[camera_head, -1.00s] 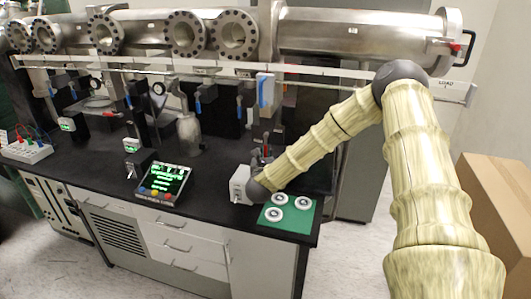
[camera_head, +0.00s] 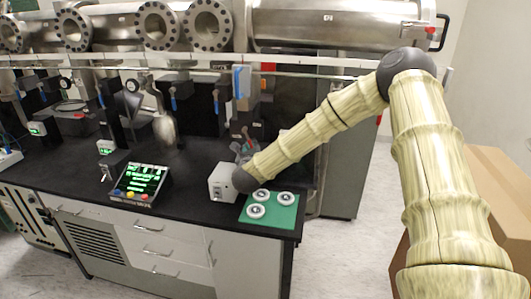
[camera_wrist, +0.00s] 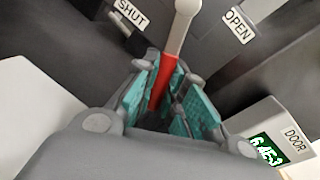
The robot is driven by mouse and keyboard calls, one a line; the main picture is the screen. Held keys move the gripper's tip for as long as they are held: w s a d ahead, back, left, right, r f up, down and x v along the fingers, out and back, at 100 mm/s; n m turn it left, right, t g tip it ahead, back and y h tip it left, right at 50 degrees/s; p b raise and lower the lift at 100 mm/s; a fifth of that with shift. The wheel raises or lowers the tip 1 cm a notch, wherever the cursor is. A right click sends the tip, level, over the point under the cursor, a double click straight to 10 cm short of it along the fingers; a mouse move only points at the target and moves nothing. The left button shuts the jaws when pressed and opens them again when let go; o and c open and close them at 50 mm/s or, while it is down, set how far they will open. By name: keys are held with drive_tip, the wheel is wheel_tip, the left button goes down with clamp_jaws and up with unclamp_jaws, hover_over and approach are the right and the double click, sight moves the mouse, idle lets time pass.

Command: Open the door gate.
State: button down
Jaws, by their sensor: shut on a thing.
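A lever with a red handle (camera_wrist: 163,85) and a pale grey arm (camera_wrist: 185,22) shows in the wrist view. The grey arm points up between a SHUT label (camera_wrist: 130,14) and an OPEN label (camera_wrist: 239,25). My gripper (camera_wrist: 168,78) is shut on the red handle, with teal pads on both sides of it. A box marked DOOR (camera_wrist: 283,130) with a green readout is at the lower right. In the head view, my gripper (camera_head: 243,154) is at the rear of the bench, behind a pale box (camera_head: 222,184), partly hidden by my wrist.
A green mat (camera_head: 285,214) with three round white pieces lies at the bench's right front corner. A lit control panel (camera_head: 140,183) stands left of the pale box. Steel pipework (camera_head: 330,25) runs above the bench. A cardboard box (camera_head: 500,185) stands at the right.

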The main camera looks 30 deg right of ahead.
drive_tip(key=shift+s+d+r+n+g+h, duration=0.2)
drive_tip(key=shift+s+d+r+n, duration=0.25)
drive_tip(key=shift+n, duration=0.55)
drive_tip(key=shift+s+d+r+n+g+h, duration=0.1)
drive_tip(key=shift+s+d+r+n+g, duration=0.25)
drive_tip(key=shift+n, duration=0.65)
drive_tip(key=shift+r, duration=0.1)
drive_tip(key=c, duration=1.5)
unclamp_jaws()
drive_tip(key=shift+o, duration=0.2)
